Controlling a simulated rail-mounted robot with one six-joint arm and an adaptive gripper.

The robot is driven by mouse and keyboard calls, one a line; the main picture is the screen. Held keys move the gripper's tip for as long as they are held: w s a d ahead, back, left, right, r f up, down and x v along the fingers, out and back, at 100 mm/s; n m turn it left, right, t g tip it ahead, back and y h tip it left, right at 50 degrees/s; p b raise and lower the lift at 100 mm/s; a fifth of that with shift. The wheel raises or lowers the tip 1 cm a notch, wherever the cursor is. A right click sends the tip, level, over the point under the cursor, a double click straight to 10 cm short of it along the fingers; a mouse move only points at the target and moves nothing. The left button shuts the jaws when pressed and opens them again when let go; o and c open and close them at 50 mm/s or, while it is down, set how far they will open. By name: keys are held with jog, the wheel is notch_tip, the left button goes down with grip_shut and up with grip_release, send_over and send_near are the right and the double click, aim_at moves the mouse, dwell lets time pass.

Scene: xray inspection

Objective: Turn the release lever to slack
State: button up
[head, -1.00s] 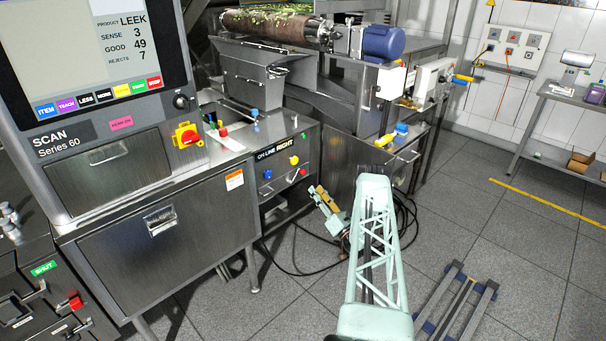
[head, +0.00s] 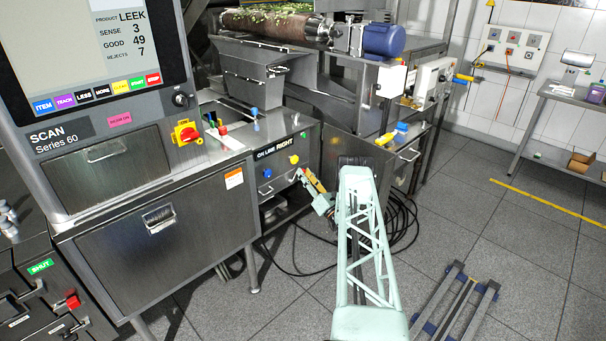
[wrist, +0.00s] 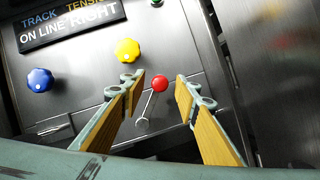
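The release lever has a red ball knob (wrist: 160,84) on a thin metal rod, which slants down-left to a pivot on the steel panel. In the wrist view the knob appears between the fingertips of my gripper (wrist: 161,79). The yellow-padded fingers are open, with a gap on both sides of the knob. I cannot tell whether the tips reach the knob's depth. In the head view my gripper (head: 308,180) is close to the front of the panel under the ON LINE RIGHT label (head: 274,149), and the lever is mostly hidden there.
A yellow knob (wrist: 127,50) sits just up-left of the lever, and a blue knob (wrist: 40,80) is farther left. A steel surface rises to the right of my gripper in the wrist view. Black cables (head: 402,225) lie on the floor behind my arm.

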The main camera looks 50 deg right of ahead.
jog(key=shift+x, duration=1)
jog(key=shift+a, duration=0.1)
jog(key=shift+c, duration=0.5)
grip_shut()
